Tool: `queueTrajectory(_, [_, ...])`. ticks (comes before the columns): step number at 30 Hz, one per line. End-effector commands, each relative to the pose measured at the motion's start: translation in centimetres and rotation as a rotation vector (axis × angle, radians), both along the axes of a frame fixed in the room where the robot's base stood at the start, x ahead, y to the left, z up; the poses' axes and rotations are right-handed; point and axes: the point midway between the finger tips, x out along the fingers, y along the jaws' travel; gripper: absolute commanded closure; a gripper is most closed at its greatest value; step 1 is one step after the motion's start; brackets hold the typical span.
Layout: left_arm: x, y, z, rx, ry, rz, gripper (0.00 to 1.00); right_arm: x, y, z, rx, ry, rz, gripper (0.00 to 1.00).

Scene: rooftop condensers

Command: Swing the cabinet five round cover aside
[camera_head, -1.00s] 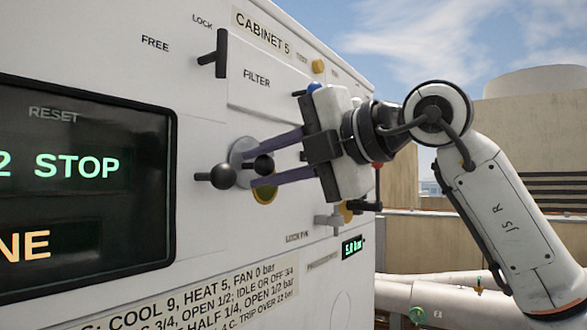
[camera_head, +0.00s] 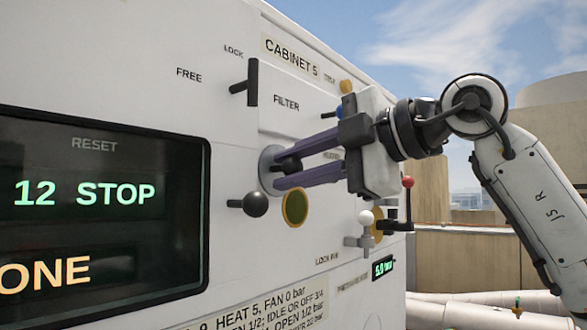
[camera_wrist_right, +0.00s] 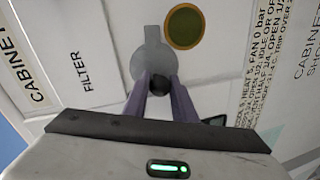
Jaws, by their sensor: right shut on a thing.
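The grey round cover (camera_head: 268,158) is on the white front of cabinet 5 and has a small black knob (camera_head: 288,165). My right gripper (camera_head: 280,171) is shut on this knob, with its two purple fingers on either side of it. In the wrist view the cover (camera_wrist_right: 151,58) shows a narrow tab, and the black knob (camera_wrist_right: 159,86) sits between the fingertips. A round dark window with a yellow rim (camera_head: 295,207) shows uncovered just below the cover. It also shows in the wrist view (camera_wrist_right: 184,26). My left gripper is out of view.
A black ball lever (camera_head: 255,204) sticks out close to the left of the window. A black LOCK/FREE handle (camera_head: 252,82) is above. A valve with a white knob (camera_head: 366,218) and a red-knobbed crank (camera_head: 407,183) are at lower right. A dark display (camera_head: 95,200) is at left.

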Motion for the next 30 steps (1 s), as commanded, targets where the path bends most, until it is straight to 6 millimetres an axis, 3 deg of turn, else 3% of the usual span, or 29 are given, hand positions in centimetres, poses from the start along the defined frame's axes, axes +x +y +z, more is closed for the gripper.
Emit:
queueTrajectory(8, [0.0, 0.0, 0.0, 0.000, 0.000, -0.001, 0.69, 0.1, -0.1, 0.1, 0.001, -0.003, -0.002, 1.00])
queueTrajectory(9, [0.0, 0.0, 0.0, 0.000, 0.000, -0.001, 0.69, 0.1, -0.1, 0.1, 0.001, -0.003, -0.002, 0.71])
queueTrajectory(10, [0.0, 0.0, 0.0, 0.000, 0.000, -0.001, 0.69, 0.1, -0.1, 0.1, 0.000, -0.002, -0.002, 0.68])
queueTrajectory(20, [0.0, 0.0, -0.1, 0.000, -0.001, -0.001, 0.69, -0.1, -0.3, 0.1, 0.000, -0.003, -0.002, 0.68])
queueTrajectory(30, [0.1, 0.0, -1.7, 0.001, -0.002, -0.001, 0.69, -3.4, -5.0, 1.1, 0.000, -0.005, -0.005, 0.68])
